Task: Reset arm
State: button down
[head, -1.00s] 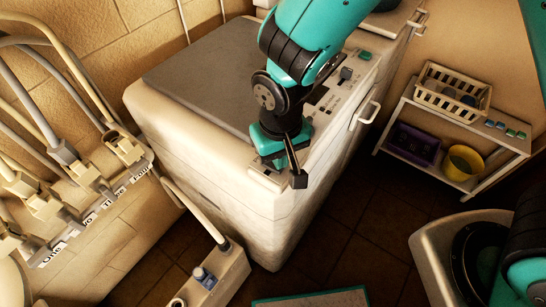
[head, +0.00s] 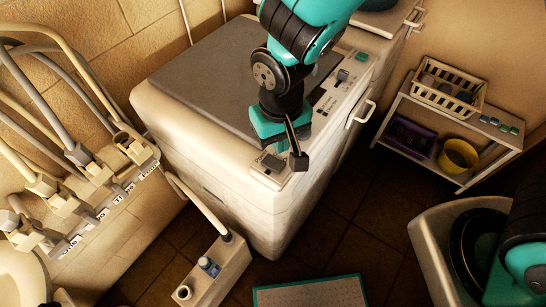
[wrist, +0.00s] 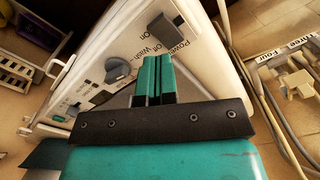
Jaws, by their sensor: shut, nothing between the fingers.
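My gripper (head: 298,160) is in front of and above the near corner of the white washing machine (head: 215,185) in the head view. Its fingers are together and empty. In the wrist view the closed teal fingers (wrist: 153,80) point at the machine's control panel, which carries a dark power switch (wrist: 165,32) and a round dial (wrist: 118,70). The switch also shows in the head view (head: 271,163), just left of the fingertips. I cannot tell how large the gap to the panel is.
A wall rack (head: 105,185) with several hoses and plugs is at the left. A cream box with a blue switch (head: 208,266) is on the floor in front. A white shelf (head: 455,118) with a basket stands at the right. Dark floor lies between.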

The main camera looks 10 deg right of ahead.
dwell(0.3)
jog(key=shift+d+r+b, duration=0.2)
jog(key=shift+r+b, duration=0.15)
jog(key=shift+b, duration=0.05)
jog(key=s+d+r+n+y+b, duration=0.3)
jog(key=s+d+r+y+b, duration=0.1)
jog(key=s+d+r+b, duration=0.5)
jog(key=shift+s+d, duration=0.2)
jog(key=shift+s, duration=0.15)
jog(key=shift+w+n, duration=0.1)
jog(key=shift+n, duration=0.2)
jog(key=w+a+f+n+h+p, duration=0.1)
jog(key=w+a+n, duration=0.4)
jog(key=n, duration=0.5)
jog(key=w+a+f+n+g+h+p, duration=0.1)
jog(key=w+a+n+h+p, duration=0.3)
jog(key=n, duration=0.6)
jog(key=shift+w+a+f, duration=0.25)
jog(key=shift+w+a, duration=0.55)
jog(key=shift+a, duration=0.3)
